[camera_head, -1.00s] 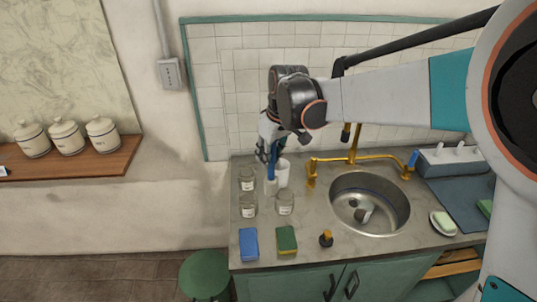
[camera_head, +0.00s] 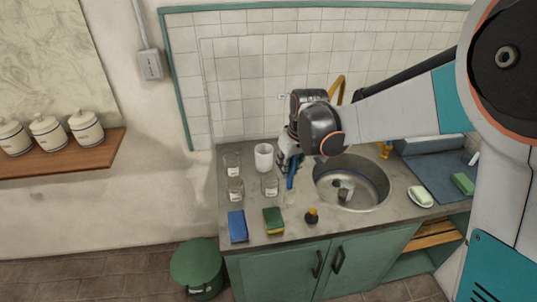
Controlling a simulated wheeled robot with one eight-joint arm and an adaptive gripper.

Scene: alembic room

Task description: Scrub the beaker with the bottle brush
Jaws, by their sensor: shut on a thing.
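My gripper (camera_head: 290,166) is shut on the blue handle of the bottle brush (camera_head: 292,180). The brush points down, with a pale, faint head below the handle. It is over the counter between the labelled jars and the sink. A small greyish vessel (camera_head: 343,194) lies in the round sink basin (camera_head: 372,202); it may be the beaker, but it is too small to tell. A white cup (camera_head: 263,155) stands on the counter to the left of my gripper. Whether the brush head touches the counter cannot be told.
Glass jars with labels stand at the left of the counter (camera_head: 330,225), one (camera_head: 270,185) close left of the brush. A blue sponge (camera_head: 237,227), a green-yellow sponge (camera_head: 273,220) and a dark bottle (camera_head: 311,217) are along the front. A soap dish (camera_head: 420,197) is right of the sink.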

